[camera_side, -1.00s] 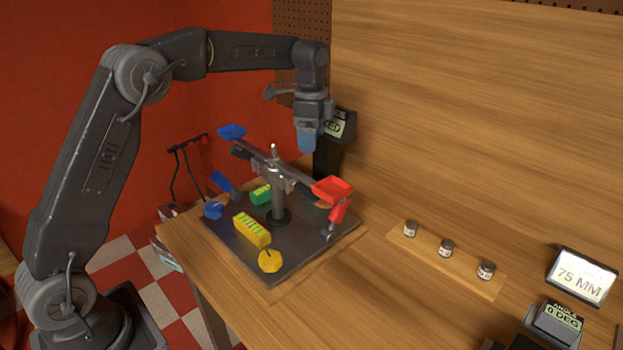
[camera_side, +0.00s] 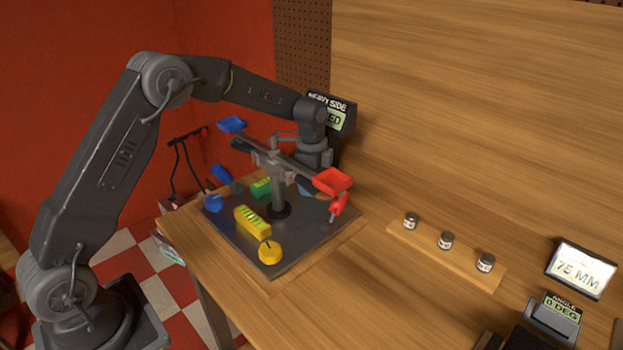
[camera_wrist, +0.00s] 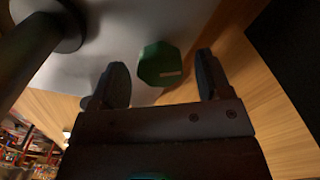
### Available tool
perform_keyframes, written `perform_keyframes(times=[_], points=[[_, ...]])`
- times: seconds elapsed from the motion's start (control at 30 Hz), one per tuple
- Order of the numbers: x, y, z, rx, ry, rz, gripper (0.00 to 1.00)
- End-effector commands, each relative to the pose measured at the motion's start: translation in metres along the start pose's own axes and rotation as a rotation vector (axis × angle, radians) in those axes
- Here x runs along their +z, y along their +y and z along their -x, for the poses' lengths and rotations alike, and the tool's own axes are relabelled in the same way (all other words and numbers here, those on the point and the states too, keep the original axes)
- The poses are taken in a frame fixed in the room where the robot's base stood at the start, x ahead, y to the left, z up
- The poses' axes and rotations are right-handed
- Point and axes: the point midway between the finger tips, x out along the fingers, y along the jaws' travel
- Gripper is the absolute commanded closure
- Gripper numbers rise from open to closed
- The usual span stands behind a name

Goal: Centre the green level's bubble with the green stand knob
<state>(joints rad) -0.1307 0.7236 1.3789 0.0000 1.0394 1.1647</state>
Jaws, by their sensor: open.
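The green level (camera_side: 261,187) lies on the dark base plate (camera_side: 305,236), left of the post, in the side view. Its bubble is too small to read. The green stand knob (camera_wrist: 160,64) shows in the wrist view at the plate's edge, with a pale mark on its top. It is hidden in the side view. My gripper (camera_wrist: 160,60) is open, one finger on each side of the green knob, with visible gaps and no clear contact. In the side view my gripper (camera_side: 305,187) is low behind the balance beam, partly hidden.
The balance post (camera_side: 278,190) carries a beam with a blue pan (camera_side: 232,125) and a red pan (camera_side: 332,181), close to my arm. A yellow level (camera_side: 252,226) and yellow knob (camera_side: 270,252) are at the front. Small weights (camera_side: 445,240) stand on a wooden strip at right.

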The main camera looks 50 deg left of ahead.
Motion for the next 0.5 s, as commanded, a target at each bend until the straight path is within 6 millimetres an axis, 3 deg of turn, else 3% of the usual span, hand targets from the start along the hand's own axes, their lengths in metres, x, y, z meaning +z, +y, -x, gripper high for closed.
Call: perform_keyframes(times=[0.27, 0.5], points=[[0.0, -0.0001, -0.0012, 0.0, 0.0, 0.0, 0.29], [0.0, 0.0, -0.001, 0.0, 0.0, 0.0, 0.52]])
